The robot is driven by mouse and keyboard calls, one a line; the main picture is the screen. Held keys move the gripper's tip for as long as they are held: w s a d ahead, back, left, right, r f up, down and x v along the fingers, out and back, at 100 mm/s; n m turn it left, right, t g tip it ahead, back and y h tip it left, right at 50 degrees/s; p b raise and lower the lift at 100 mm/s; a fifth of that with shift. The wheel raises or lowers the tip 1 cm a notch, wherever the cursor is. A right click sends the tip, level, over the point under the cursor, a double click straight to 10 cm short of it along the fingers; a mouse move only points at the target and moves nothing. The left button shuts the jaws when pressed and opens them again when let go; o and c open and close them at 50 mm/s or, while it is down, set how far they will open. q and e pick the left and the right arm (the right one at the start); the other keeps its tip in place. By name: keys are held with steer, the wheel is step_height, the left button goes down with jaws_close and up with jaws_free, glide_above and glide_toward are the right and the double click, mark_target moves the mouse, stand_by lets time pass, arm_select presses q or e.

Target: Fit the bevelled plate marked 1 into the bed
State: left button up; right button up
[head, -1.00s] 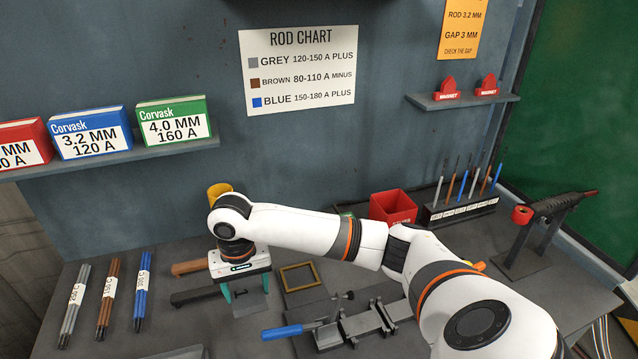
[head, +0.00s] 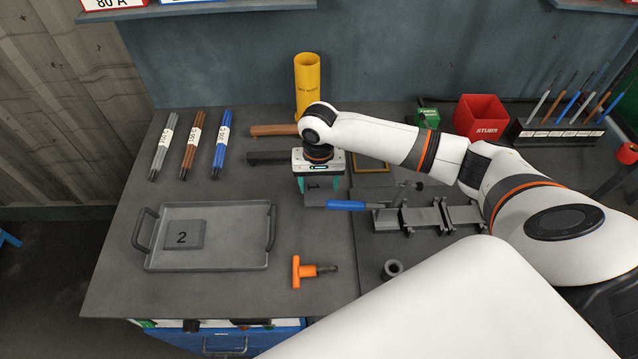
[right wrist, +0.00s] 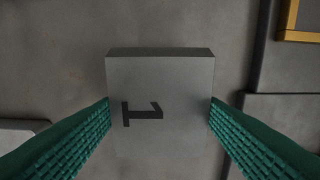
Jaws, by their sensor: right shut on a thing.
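The grey plate marked 1 (head: 314,197) is between the fingers of my right gripper (head: 320,187), which is shut on it. In the right wrist view the plate (right wrist: 160,85) shows its 1 turned sideways, with one green finger at each side edge and its bevelled edge at the top. I cannot tell whether it touches the bench. The bed (head: 425,217), a grey metal fixture with clamps and a blue handle (head: 346,205), lies just right of the gripper. The plate marked 2 (head: 184,235) lies in the tray. My left gripper is out of view.
The tray (head: 207,268) is at the left front, with an orange-handled tool (head: 305,271) to its right. A yellow cylinder (head: 307,85), a red box (head: 480,118) and a rod rack (head: 556,136) stand at the back. Rod bundles (head: 191,145) lie back left.

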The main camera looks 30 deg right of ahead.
steer(key=shift+w+f, duration=0.1)
steer(key=shift+f, duration=0.6)
steer(key=shift+f, duration=0.1)
steer(key=o, duration=1.6)
